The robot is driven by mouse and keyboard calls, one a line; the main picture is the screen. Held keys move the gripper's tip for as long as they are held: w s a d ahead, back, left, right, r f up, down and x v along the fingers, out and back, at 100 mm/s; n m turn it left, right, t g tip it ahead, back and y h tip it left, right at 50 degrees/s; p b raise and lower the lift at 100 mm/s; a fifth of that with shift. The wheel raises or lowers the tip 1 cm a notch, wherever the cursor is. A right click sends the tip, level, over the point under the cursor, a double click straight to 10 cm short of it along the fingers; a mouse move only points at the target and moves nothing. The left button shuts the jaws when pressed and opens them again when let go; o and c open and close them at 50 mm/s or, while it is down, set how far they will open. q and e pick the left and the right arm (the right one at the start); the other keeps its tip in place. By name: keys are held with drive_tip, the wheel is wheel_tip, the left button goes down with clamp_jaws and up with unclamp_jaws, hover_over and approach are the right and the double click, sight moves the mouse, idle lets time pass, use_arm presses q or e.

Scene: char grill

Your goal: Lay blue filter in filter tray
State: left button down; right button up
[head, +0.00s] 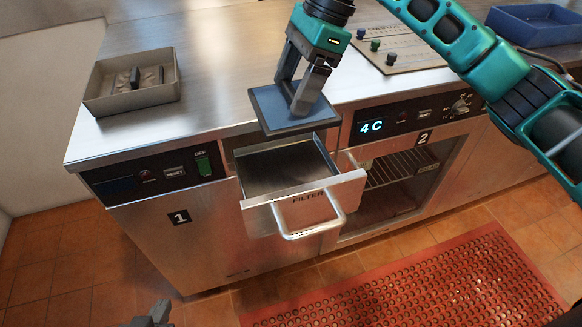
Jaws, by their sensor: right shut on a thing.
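The blue filter (270,111) is a flat square plate with a dark blue rim. My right gripper (301,108) is shut on it and holds it roughly level, above the back part of the filter tray. The filter tray (335,182) is a pulled-out metal drawer marked FILTER, with a bar handle (325,226) in front. Its visible inside looks dark and empty; the filter hides part of its back. My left gripper (154,316) shows only in part at the bottom left edge, low and away from the tray; its jaw opening is unclear.
A grey bin (102,105) with dark pieces stands on the steel counter at left. A panel with coloured knobs (400,59) and a blue bin (500,30) are at right. Compartment 2 (390,203) shows a rack. A red mat (420,290) lies on the floor.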

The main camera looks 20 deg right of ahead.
wheel_tip(320, 180, down, 18)
drive_tip(key=shift+r+b, duration=0.2)
drive_tip(key=shift+b, duration=0.15)
use_arm(q)
drive_tip(key=shift+w+d, duration=0.15)
drive_tip(key=shift+w, duration=0.05)
drive_tip(key=shift+f, duration=0.1)
use_arm(e)
drive_tip(key=shift+f+b, duration=0.3)
drive_tip(key=shift+b, duration=0.05)
drive_tip(key=shift+f, duration=0.25)
use_arm(q)
drive_tip(key=shift+w+d+f, duration=0.1)
drive_tip(key=shift+w+d, duration=0.05)
drive_tip(key=shift+d, duration=0.1)
use_arm(e)
drive_tip(key=o, duration=1)
